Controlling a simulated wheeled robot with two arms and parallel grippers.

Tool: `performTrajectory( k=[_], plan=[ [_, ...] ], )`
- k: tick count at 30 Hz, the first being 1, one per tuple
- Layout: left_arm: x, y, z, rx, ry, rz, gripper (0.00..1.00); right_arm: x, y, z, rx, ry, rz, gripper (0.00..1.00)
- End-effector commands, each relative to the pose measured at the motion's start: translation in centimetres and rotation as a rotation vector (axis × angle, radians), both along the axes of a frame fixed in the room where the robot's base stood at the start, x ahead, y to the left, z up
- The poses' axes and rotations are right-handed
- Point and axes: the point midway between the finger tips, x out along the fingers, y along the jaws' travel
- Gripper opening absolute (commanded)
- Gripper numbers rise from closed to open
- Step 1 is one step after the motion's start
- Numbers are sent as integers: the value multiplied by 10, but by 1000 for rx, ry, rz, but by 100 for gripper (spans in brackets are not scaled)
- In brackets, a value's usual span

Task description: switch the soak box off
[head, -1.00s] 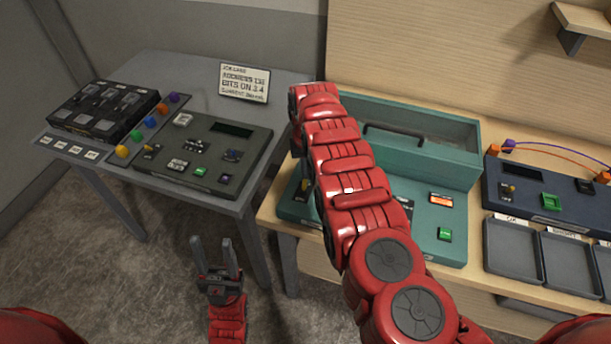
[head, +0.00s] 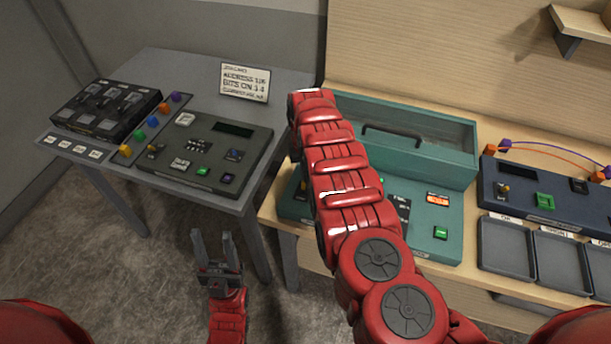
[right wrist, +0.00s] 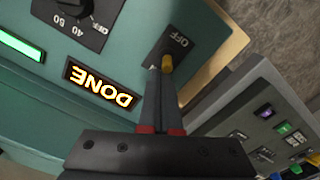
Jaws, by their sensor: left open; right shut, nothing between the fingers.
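In the head view my right arm hides that gripper and the toggle. My left gripper (head: 216,250) is open and empty, low over the floor.
A dark grey console (head: 215,150), a black switch unit (head: 105,108) and a sign card (head: 245,82) stand on the grey table at left. A navy console (head: 530,195) and grey trays (head: 505,245) lie right of the soak box.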

Motion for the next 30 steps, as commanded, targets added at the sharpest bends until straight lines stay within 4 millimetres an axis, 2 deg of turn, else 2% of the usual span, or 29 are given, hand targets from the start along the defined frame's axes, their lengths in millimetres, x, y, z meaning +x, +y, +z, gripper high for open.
performTrajectory(
  k=[15,23,30],
  plan=[
    [0,0,17,0,0,0,50,-5,0,3,-1,-4,-1,0],
    [0,0,15,0,0,0,50,-5,0,1,-1,-4,-1,0],
    [0,0,23,0,0,0,50,-4,0,15,-1,-4,-1,0]
  ],
)
